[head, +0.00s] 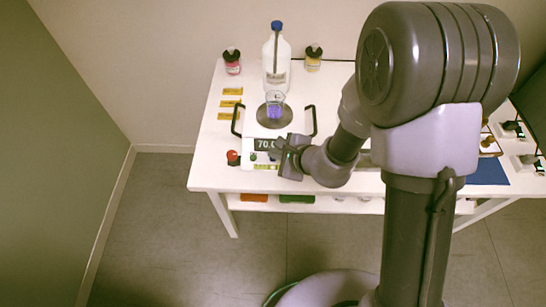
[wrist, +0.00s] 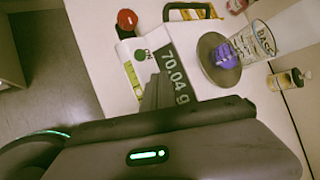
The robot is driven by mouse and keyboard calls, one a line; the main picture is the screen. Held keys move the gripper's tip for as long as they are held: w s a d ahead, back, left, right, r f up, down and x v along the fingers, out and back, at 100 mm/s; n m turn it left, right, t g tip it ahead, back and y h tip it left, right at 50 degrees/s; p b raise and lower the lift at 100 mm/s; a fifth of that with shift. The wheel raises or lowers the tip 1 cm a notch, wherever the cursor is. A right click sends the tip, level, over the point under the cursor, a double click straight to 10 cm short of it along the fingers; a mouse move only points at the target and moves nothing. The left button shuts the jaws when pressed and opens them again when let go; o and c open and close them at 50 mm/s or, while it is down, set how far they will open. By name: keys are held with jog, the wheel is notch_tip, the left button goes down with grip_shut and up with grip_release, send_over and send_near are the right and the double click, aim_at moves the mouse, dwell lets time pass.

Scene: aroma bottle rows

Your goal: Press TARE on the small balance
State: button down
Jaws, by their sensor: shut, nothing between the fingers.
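The small balance (head: 247,137) stands on the white table, with a round dark pan and black handles at both sides. Its display (wrist: 175,75) reads 70.04 g in the wrist view. A glass beaker (head: 275,104) with blue-purple contents sits on the pan; it also shows in the wrist view (wrist: 255,38). A green button (wrist: 139,55) marked ON is on the front panel. My gripper (head: 277,148) is shut and empty at the balance's front panel, covering part of the display in the head view. Its fingers (wrist: 150,98) point at the panel beside the display. I cannot make out the TARE button or any contact.
A red knob (head: 232,156) is at the balance's front left. Behind stand a large white bottle with a blue cap (head: 276,60) and two small jars (head: 232,62) (head: 313,58). Yellow labels (head: 230,103) lie on the left. My arm hides much of the table's right side.

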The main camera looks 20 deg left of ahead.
aim_at(275, 161)
jog(key=shift+f+b, duration=0.4)
jog(key=shift+b, duration=0.15)
dwell(0.4)
jog(key=shift+r+p, duration=0.45)
jog(key=shift+r, duration=0.35)
jog(key=shift+r, duration=0.1)
notch_tip(275, 161, up, 5)
jog(key=p, duration=0.3)
dwell(0.7)
